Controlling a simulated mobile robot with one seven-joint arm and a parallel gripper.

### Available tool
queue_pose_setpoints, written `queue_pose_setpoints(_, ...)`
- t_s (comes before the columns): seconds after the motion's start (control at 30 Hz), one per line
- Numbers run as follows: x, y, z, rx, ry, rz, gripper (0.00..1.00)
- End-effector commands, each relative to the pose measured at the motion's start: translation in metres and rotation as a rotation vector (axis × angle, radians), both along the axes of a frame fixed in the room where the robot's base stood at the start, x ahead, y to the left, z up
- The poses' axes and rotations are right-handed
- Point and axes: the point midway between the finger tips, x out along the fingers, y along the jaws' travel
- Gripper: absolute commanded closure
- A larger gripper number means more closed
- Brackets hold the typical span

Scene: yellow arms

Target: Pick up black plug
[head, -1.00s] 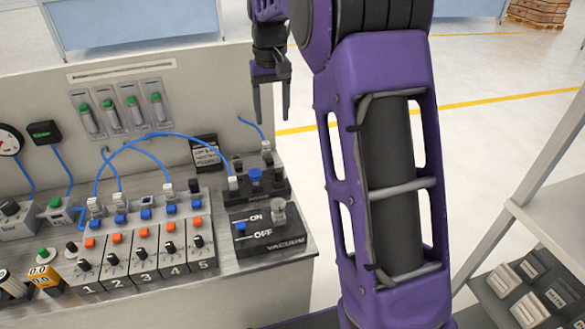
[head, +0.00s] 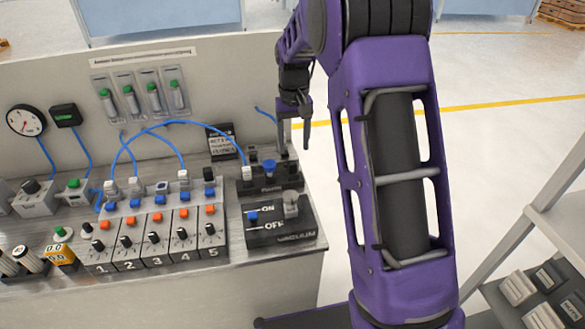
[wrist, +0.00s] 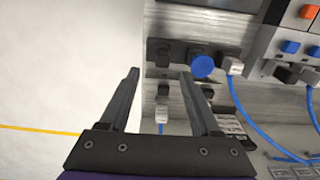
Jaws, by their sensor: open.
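A black plug (head: 209,174) stands upright at the back of the numbered row, above column 5, right of the white plugs. A dark block (head: 270,183) at the bench's right end carries a blue knob (head: 269,167), a white plug with a blue cable (head: 246,172) and smaller black pieces. My gripper (head: 295,146) is open and empty, pointing down at this block's right end. In the wrist view, my gripper's fingers (wrist: 160,74) straddle a small black piece (wrist: 163,90) and a white cable plug (wrist: 161,113) in the picture; contact cannot be told.
Blue cables (head: 150,126) arch over the numbered row. A back panel (head: 60,85) stands behind. A shelf (head: 550,220) is at right.

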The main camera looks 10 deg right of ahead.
Motion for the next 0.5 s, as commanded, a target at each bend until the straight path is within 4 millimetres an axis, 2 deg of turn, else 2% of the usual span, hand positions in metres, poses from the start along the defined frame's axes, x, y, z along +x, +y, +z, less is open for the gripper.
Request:
queue_pose_setpoints(0.3, -0.003, 0.004, -0.041, 0.000, 0.003, 0.000, 0.36)
queue_pose_setpoints(0.5, -0.003, 0.004, -0.052, 0.000, 0.001, 0.000, 0.36)
